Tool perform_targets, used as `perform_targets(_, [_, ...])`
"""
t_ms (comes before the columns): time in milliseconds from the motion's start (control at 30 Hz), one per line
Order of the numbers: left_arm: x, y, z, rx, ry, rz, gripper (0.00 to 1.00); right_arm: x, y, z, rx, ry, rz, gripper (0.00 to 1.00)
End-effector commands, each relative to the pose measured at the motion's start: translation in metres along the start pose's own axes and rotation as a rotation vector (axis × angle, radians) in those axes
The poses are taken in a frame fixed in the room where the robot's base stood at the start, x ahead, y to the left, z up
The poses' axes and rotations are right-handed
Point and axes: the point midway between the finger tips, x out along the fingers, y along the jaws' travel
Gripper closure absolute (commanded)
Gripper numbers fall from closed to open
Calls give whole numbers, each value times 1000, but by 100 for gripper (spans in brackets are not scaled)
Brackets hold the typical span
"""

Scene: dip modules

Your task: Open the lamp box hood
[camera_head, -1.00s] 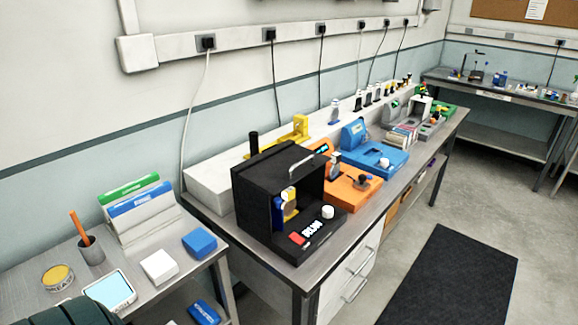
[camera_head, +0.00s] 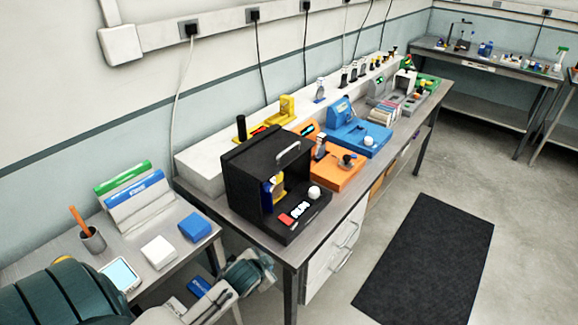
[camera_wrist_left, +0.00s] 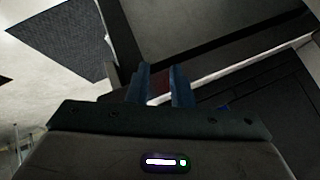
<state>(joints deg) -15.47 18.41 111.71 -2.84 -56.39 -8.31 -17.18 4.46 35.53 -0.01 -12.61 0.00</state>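The lamp box (camera_head: 247,185) is a black box on the long bench in the head view. Its hood (camera_head: 262,147) is down on top, with a pale handle (camera_head: 288,152) on its upper front edge. Through the front opening I see a blue and yellow item. A white knob (camera_head: 314,193) and a red button (camera_head: 286,219) sit on its front base. My left arm reaches in from the lower left, its wrist low in front of the bench, apart from the box. My left gripper (camera_wrist_left: 163,88) shows two blue fingers with an empty-looking gap. My right gripper is out of view.
A side table at left holds a pen cup (camera_head: 92,240), binders, a white block (camera_head: 159,252) and a blue block (camera_head: 194,227). An orange device (camera_head: 335,178) and a blue device (camera_head: 358,138) stand beyond the box. Floor and a dark mat (camera_head: 425,260) lie clear at right.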

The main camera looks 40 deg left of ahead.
Motion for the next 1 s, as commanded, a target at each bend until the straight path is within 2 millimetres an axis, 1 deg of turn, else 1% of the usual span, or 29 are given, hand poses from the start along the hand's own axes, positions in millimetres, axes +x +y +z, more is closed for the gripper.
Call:
perform_targets(33, [-32,-17,-31,20,42,-22,80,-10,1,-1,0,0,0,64])
perform_targets(67, [-37,-44,-59,68,103,-73,80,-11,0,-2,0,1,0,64])
perform_targets(100, [-50,-70,-90,118,168,-124,80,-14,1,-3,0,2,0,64])
perform_targets(167, [-74,-101,-129,184,252,-194,80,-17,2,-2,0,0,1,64])
perform_targets(200, [-90,-118,-152,223,301,-237,80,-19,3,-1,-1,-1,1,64])
perform_targets(267, [-112,-139,-180,274,362,-294,80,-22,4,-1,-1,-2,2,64])
perform_targets(300, [-111,-151,-191,303,388,-326,80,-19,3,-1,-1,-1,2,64])
perform_targets(400, [-115,-172,-211,352,436,-381,80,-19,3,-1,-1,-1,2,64])
perform_targets(467, [-117,-178,-218,366,450,-398,80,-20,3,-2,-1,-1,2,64])
perform_targets(567, [-114,-182,-223,370,456,-404,80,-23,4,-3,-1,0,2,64])
perform_targets(667, [-104,-186,-230,368,455,-403,80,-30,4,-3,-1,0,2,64])
perform_targets(1000, [-55,-203,-259,367,455,-401,80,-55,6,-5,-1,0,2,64])
